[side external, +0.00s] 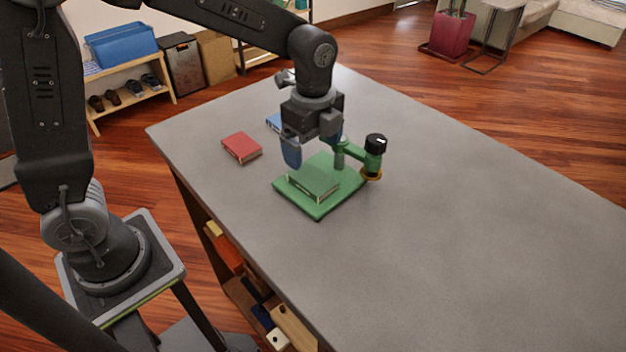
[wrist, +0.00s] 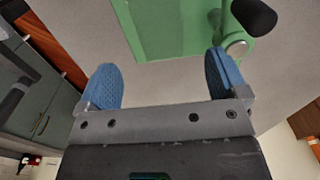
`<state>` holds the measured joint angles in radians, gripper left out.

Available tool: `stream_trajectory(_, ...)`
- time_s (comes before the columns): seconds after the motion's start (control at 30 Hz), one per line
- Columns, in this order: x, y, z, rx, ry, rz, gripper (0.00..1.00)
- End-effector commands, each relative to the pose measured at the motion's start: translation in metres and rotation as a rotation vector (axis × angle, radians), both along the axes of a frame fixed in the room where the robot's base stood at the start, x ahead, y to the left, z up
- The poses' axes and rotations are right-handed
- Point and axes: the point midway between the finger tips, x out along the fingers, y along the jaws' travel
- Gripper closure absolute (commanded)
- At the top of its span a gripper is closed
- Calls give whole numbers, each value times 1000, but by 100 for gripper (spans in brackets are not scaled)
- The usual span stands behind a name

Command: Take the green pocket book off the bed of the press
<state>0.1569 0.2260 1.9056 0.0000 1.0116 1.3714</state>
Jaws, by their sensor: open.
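The green pocket book (side external: 314,182) lies flat on the green bed (side external: 318,211) of the press in the side view. The press's green post and arm with a black knob (side external: 375,141) stand at the bed's back right. My gripper (side external: 312,150) is above the bed, just behind and over the book, with its blue fingers apart and nothing between them. In the wrist view my gripper (wrist: 163,78) is open, with the green bed (wrist: 125,25) beyond the fingertips and the black knob (wrist: 254,16) at top right. I cannot clearly tell the book from the bed there.
A red book (side external: 241,148) lies left of the press on the grey table (side external: 450,220). A blue book (side external: 273,122) lies behind, partly hidden by my gripper. The table's right side is clear. Several items sit on a shelf under the near-left edge.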

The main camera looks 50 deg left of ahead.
Motion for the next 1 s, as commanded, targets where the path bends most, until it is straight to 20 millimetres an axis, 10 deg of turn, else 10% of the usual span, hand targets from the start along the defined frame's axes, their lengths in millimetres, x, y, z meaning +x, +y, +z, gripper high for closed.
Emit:
stream_trajectory(0.6, -1, -5, -70, 1, 1, 1, 8)
stream_trajectory(1.0, 0, -5, -75, 0, -1, 2, 16)
